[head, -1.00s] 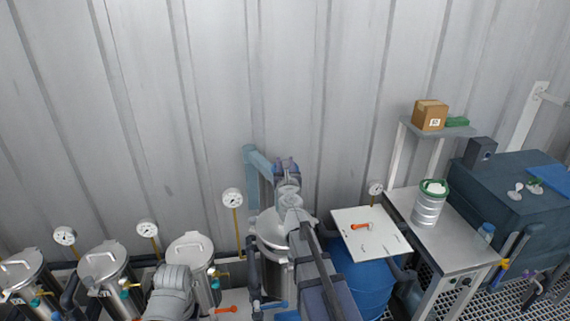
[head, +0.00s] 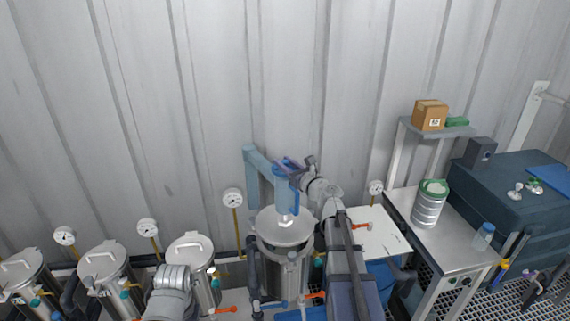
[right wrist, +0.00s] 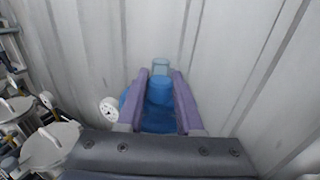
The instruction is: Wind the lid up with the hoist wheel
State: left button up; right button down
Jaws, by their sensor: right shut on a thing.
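The blue hoist wheel (head: 295,190) hangs on the light blue hoist arm (head: 262,163) in the head view, above the round steel lid (head: 284,234). The lid lies level at the mouth of its vessel (head: 286,268), under a white fitting; I cannot tell if there is a gap below it. My right gripper (head: 287,165) is at the top of the wheel. In the right wrist view its purple fingers (right wrist: 160,92) are shut on the wheel's blue handle (right wrist: 159,91), with the blue wheel (right wrist: 150,118) behind. My left gripper is out of view.
Several lidded steel vessels (head: 108,268) with gauges (head: 148,228) stand along the wall to the left. On the right are a white board (head: 375,235), a steel bench (head: 455,235) with a canister (head: 429,205), and a shelf with a cardboard box (head: 430,114).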

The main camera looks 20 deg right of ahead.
aim_at(288, 165)
dwell(0.3)
jog(key=c, duration=0.5)
grip_release()
jog(key=shift+c, duration=0.2)
jog(key=s, duration=0.2)
jog(key=s+d, duration=0.1)
jog(key=s, duration=0.4)
jog(key=shift+s+d, duration=0.25)
jog(key=shift+s, duration=0.1)
jog(key=shift+w+a, duration=0.15)
jog(key=shift+w, duration=0.7)
jog(key=shift+w+a, duration=0.15)
jog(key=shift+w, duration=0.7)
